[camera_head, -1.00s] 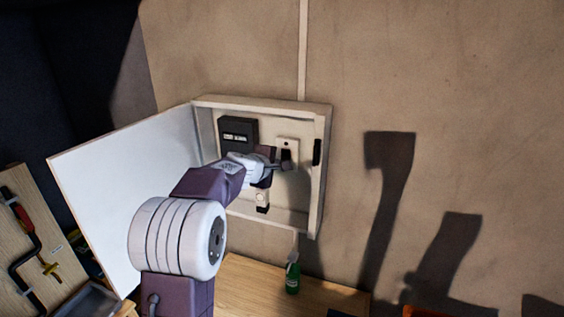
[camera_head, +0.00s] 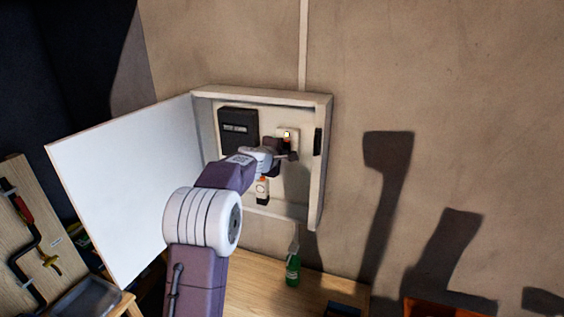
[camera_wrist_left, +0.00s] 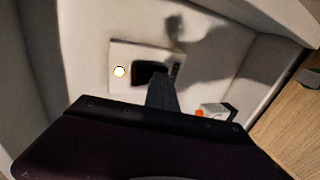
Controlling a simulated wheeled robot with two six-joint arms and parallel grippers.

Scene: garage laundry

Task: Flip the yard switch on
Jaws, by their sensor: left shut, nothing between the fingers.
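The switch plate (camera_head: 281,131) is pale and sits inside the open wall box (camera_head: 325,170). A small lamp (camera_head: 287,135) on it glows yellow-white. In the left wrist view the plate (camera_wrist_left: 118,52) shows the bright lamp (camera_wrist_left: 119,71) beside a black switch lever (camera_wrist_left: 146,73). My left gripper (camera_head: 291,156) is shut and empty, just below the plate in the head view. In the left wrist view its dark fingers (camera_wrist_left: 161,90) overlap the lever's edge; I cannot tell whether they touch. I cannot read any label naming the yard switch. My right gripper is not in view.
The box's white door (camera_head: 125,185) stands open to the left. A black unit (camera_head: 238,128) is at the box's upper left. A small white device (camera_head: 262,188) with an orange spot is below my gripper. A green bottle (camera_head: 293,268) stands on the wooden bench (camera_head: 250,285).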

